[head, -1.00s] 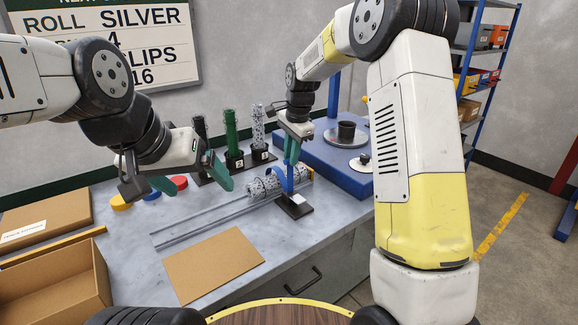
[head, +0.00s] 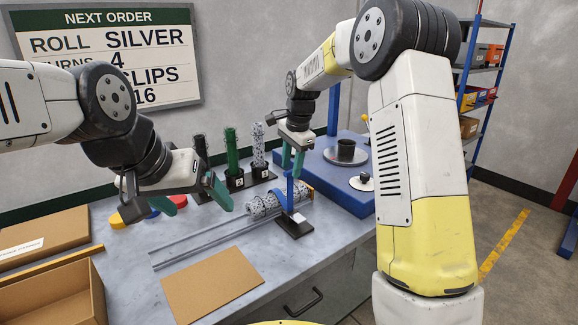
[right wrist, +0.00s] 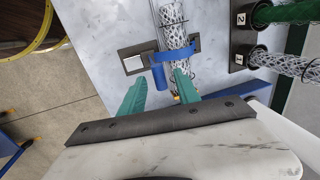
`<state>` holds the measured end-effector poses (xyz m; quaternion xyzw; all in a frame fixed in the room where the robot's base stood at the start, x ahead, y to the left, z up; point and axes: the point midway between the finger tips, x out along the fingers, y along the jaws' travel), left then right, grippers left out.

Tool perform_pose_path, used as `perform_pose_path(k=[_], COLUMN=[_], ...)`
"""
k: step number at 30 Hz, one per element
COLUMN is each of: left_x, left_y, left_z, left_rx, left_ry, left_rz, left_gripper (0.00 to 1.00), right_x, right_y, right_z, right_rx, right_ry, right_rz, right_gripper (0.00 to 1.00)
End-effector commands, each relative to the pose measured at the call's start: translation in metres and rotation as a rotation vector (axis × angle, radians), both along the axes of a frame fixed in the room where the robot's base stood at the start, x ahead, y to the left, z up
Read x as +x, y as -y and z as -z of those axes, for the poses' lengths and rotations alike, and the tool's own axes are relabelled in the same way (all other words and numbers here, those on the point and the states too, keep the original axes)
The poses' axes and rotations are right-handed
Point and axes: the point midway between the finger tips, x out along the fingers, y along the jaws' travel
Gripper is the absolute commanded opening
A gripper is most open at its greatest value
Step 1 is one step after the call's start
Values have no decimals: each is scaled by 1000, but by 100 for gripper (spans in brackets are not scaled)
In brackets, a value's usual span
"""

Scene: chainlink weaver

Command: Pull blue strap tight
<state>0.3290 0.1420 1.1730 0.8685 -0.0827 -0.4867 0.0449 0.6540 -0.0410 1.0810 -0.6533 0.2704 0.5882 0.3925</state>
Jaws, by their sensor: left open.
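The blue strap (head: 290,192) loops around a silver mesh roll (head: 262,204) at a small black stand (head: 295,228) on the table. Its free end stands up in the head view. In the right wrist view the strap (right wrist: 180,53) crosses the roll (right wrist: 174,25), and its blue end lies between my right fingers. My right gripper (head: 293,160) is above the strap with its teal fingers apart, one on each side of the end; it also shows in the right wrist view (right wrist: 160,85). My left gripper (head: 198,197) is open and empty, left of the roll.
Upright rolls in black holders (head: 235,180) stand behind, with a blue platform (head: 335,185) at the right. A brown board (head: 212,284) lies in front of the rails (head: 190,246). Cardboard boxes (head: 45,232) are at the left.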

Motion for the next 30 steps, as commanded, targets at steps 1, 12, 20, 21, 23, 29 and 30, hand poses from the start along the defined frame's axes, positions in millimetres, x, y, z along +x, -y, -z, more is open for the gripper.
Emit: perform_pose_path(k=[1, 12, 20, 21, 23, 29, 30], left_x=[0, 0, 0, 0, 0, 0, 0], left_y=[0, 0, 0, 0, 0, 0, 0], left_z=[0, 0, 0, 0, 0, 0, 0], left_rx=[0, 0, 0, 0, 0, 0, 0], left_ry=[0, 0, 0, 0, 0, 0, 0], left_rz=[0, 0, 0, 0, 0, 0, 0], left_gripper=[89, 89, 89, 89, 89, 89, 89], right_x=[0, -10, -12, -12, -12, -21, -28], right_y=[1, 7, 8, 8, 8, 14, 18], right_z=[-7, -64, -73, -73, -73, -81, -87], right_rx=[1, 1, 0, 0, 1, 2, 1], right_ry=[4, 4, 1, 1, 1, 18, 29], right_rz=[0, 0, -1, -1, 0, -29, -52], right_gripper=[39, 39, 39, 39, 39, 39, 39])
